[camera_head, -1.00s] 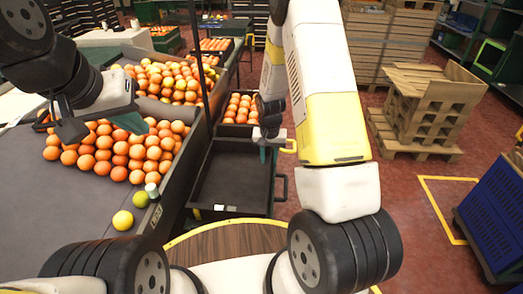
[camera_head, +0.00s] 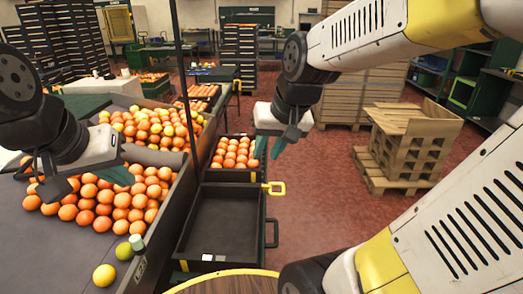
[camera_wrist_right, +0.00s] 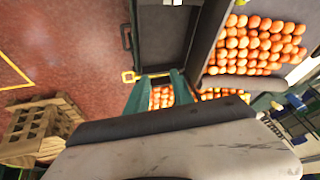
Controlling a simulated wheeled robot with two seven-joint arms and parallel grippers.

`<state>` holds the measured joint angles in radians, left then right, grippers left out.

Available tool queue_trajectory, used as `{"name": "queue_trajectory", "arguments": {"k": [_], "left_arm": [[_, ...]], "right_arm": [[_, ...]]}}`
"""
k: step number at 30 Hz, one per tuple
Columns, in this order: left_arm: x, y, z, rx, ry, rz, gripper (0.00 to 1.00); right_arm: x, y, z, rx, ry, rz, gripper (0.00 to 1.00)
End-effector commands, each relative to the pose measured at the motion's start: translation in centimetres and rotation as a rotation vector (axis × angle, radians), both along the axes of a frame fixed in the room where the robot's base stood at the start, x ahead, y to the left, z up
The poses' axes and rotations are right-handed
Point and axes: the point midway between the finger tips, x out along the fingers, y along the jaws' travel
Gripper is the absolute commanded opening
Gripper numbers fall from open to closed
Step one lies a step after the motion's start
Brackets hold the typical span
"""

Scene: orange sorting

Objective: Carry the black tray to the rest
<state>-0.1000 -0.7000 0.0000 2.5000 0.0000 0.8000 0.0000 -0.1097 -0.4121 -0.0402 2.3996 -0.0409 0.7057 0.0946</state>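The black tray (camera_head: 222,222) stands empty beside the sorting table, with a dark handle on its right side. It also shows at the top of the right wrist view (camera_wrist_right: 165,38). My right gripper (camera_head: 269,150) is above and beyond the tray's far right corner, apart from it. Its two teal fingers stand apart with nothing between them, and they also show in the right wrist view (camera_wrist_right: 160,91). My left gripper (camera_head: 84,181) hangs over the oranges on the table, fingers spread and empty. I cannot tell which thing is the rest.
A yellow loop (camera_head: 274,188) is at the tray's far right corner. A crate of oranges (camera_head: 236,153) stands just behind the tray. Oranges (camera_head: 120,200) fill part of the table (camera_head: 50,250). Wooden pallets (camera_head: 405,150) stand at right; the red floor between is clear.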

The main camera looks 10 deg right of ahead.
Motion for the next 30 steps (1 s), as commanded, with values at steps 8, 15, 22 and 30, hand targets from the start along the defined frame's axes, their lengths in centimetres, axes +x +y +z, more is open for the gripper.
{"name": "queue_trajectory", "arguments": {"k": [8, 15, 22, 30], "left_arm": [[0.0, 0.0, 0.0, 0.0, 0.0, 0.0, 0.0], [0.0, 0.0, 0.0, 0.0, 0.0, 0.0, 0.0], [0.0, 0.0, 0.0, 0.0, 0.0, 0.0, 0.0], [0.0, 0.0, 0.0, 0.0, 0.0, 0.0, 0.0]], "right_arm": [[-6.2, 0.4, 2.5, -0.013, -0.099, 0.07, 0.29], [-7.0, 0.5, 2.6, -0.016, -0.108, 0.08, 0.29], [-6.9, 0.5, 2.6, -0.015, -0.108, 0.079, 0.29], [-6.9, 0.5, 2.6, -0.015, -0.108, 0.079, 0.29]]}}
